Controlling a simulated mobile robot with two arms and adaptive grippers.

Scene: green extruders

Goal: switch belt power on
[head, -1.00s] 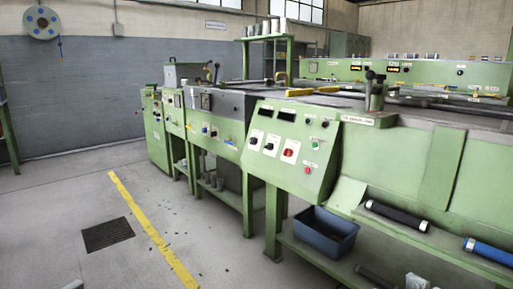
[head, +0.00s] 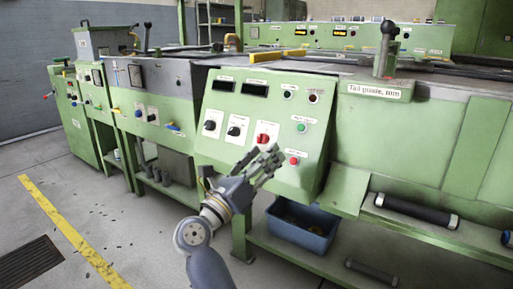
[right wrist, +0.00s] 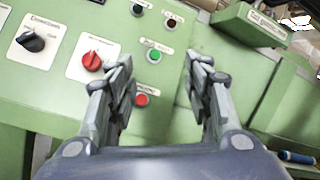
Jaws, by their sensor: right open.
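The green control panel (head: 268,82) faces me at a slant. A red rotary knob (head: 264,138) on a white plate sits low on it, close to my right gripper's fingers; it also shows in the right wrist view (right wrist: 92,60). Two black knobs (head: 210,125) are to its left. A green button (head: 301,127) and a red button (head: 293,160) are to its right. My right gripper (head: 270,160) is open and empty in front of the panel. In the right wrist view its fingers (right wrist: 158,75) frame the green button, with the red knob left of them. My left gripper is out of view.
A blue bin (head: 302,226) stands on the shelf below the panel, with a black roller (head: 415,211) to its right. A lever (head: 387,48) stands on the machine's top.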

